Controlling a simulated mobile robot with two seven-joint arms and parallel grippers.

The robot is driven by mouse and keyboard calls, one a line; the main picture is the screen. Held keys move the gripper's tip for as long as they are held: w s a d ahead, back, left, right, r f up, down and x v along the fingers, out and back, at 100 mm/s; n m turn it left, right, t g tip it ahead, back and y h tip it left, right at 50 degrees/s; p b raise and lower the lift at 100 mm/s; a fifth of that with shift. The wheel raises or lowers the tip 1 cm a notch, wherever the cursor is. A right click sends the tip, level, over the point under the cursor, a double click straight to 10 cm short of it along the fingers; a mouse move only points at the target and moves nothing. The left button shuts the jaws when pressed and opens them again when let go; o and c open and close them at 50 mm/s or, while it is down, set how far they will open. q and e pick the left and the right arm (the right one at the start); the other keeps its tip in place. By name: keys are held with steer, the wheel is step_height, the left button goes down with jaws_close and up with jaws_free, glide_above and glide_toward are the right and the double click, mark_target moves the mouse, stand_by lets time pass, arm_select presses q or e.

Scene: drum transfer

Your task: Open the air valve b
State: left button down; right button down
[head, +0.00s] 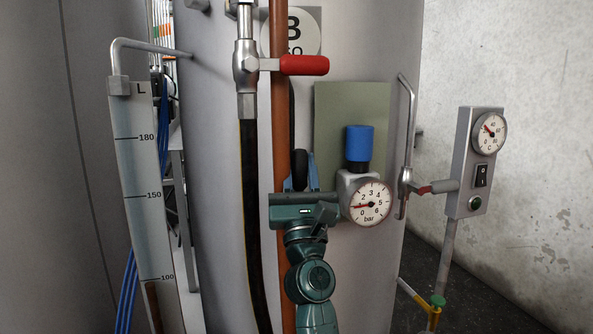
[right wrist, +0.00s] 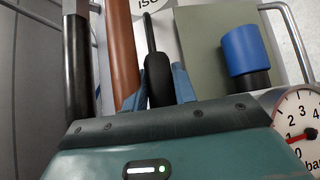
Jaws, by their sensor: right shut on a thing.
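A black lever handle (head: 300,162) hangs down in front of the grey tank marked B, just right of the copper pipe. I take it for air valve B's handle; its valve body is hidden. In the right wrist view the handle (right wrist: 157,76) has a thin stem running up and a thick grip below. My right gripper (head: 301,173) is shut on the grip, with one blue finger (right wrist: 135,99) on each side. My left gripper is out of view.
A red lever (head: 304,65) points right from the fitting above a black hose (head: 251,200). Right of my gripper are a blue knob (head: 359,143) and a bar gauge (head: 368,202), its needle near 1. A grey switch box (head: 464,150) stands farther right.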

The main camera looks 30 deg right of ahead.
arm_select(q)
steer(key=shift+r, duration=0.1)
arm_select(e)
steer(key=c, duration=1.1)
jaws_free()
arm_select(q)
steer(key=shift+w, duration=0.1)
